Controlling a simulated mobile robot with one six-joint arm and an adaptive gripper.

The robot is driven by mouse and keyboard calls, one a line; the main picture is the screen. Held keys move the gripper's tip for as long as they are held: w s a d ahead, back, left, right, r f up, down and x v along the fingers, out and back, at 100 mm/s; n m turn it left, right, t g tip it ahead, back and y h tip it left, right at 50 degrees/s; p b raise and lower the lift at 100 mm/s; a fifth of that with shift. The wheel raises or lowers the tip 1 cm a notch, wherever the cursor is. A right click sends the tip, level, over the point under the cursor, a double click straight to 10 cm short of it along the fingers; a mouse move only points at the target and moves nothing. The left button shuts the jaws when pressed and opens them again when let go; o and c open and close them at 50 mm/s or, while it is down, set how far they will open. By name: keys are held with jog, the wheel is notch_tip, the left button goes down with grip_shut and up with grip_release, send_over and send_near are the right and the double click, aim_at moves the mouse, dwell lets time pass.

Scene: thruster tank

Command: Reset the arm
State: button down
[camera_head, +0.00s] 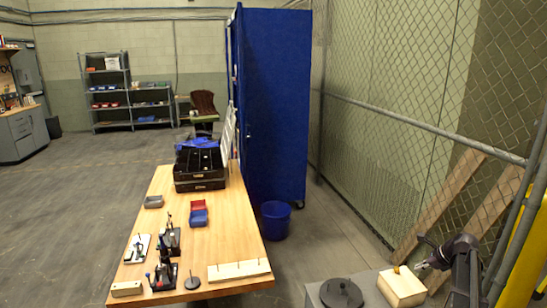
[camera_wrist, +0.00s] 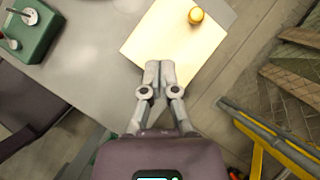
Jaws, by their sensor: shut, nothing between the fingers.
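My gripper (camera_head: 423,268) is at the lower right of the head view, beside and above a pale wooden block (camera_head: 402,290). In the wrist view my gripper (camera_wrist: 159,66) has its two fingertips together, with nothing between them. The fingertips overlap the near edge of the pale block (camera_wrist: 172,37) in that view; I cannot tell whether they touch it. A small orange-yellow knob (camera_wrist: 196,15) is on the block beyond the fingertips, and it also shows in the head view (camera_head: 397,269). My arm bends down at the right edge of the head view.
The block lies on a grey surface (camera_wrist: 100,50) with a green box (camera_wrist: 32,30) at its left. A dark round disc (camera_head: 341,294) is left of the block. A chain-link fence (camera_head: 400,130) and leaning planks are at right. A wooden workbench (camera_head: 180,240) holds tools and bins.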

jog(key=s+a+f+n+g+h, duration=0.1)
jog(key=s+a+n+g, duration=0.15)
jog(key=a+n, duration=0.7)
jog(key=s+a+f+n+g+h, duration=0.1)
jog(key=s+a+n, duration=0.3)
jog(key=a, duration=1)
jog(key=s+a+n+g+h+p, duration=0.1)
jog(key=s+a+n+h, duration=0.1)
jog(key=s+a+n, duration=0.9)
jog(key=shift+a+n+g+h, duration=0.35)
jog(key=shift+a+n+h, duration=0.1)
jog(key=shift+a, duration=0.45)
jog(key=shift+s, duration=0.1)
